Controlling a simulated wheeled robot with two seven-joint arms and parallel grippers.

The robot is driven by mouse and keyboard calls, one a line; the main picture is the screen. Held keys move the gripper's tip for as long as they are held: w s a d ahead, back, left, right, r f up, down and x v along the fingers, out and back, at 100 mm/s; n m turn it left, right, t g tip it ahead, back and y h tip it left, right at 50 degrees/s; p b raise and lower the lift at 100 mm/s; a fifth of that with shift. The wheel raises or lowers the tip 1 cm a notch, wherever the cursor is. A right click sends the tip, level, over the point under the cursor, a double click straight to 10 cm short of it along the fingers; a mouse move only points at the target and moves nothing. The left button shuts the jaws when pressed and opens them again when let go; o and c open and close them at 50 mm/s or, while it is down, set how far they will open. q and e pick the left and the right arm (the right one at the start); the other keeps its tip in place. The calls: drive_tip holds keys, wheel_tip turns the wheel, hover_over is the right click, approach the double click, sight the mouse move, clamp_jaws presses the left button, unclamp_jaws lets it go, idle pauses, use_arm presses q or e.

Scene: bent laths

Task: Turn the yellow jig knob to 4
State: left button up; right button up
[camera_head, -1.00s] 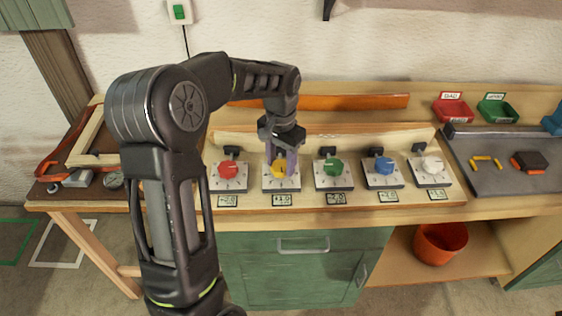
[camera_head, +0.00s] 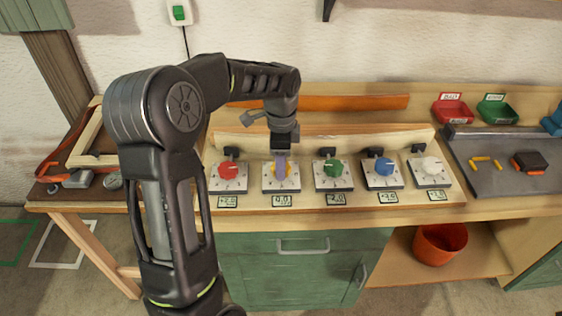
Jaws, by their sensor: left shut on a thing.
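The yellow jig knob (camera_head: 274,170) sits on a white dial plate (camera_head: 282,187), second from the left in a row on the bench. My left gripper (camera_head: 281,168) comes down onto it from above and is shut on it; its fingers hide most of the knob and its pointer. The small display (camera_head: 282,201) below the plate appears to read 4.0, though it is small. My right gripper is not in view.
A red knob (camera_head: 229,170) stands just left; green (camera_head: 333,168), blue (camera_head: 384,166) and white (camera_head: 432,164) knobs stand to the right. A grey mat (camera_head: 500,180) with small parts lies at the right. Red (camera_head: 453,110) and green (camera_head: 497,110) bins are behind.

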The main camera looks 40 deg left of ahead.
use_arm(q)
drive_tip(key=m, duration=0.4)
drive_tip(key=shift+m, duration=0.3)
drive_tip(key=m+p, duration=0.1)
drive_tip(key=m, duration=0.2)
drive_tip(key=shift+m, duration=0.3)
drive_tip(key=o, duration=1.4)
drive_tip(key=shift+c, duration=0.2)
wheel_tip(320, 180, up, 8)
drive_tip(key=shift+f+b, duration=0.1)
drive_tip(key=shift+b, duration=0.45)
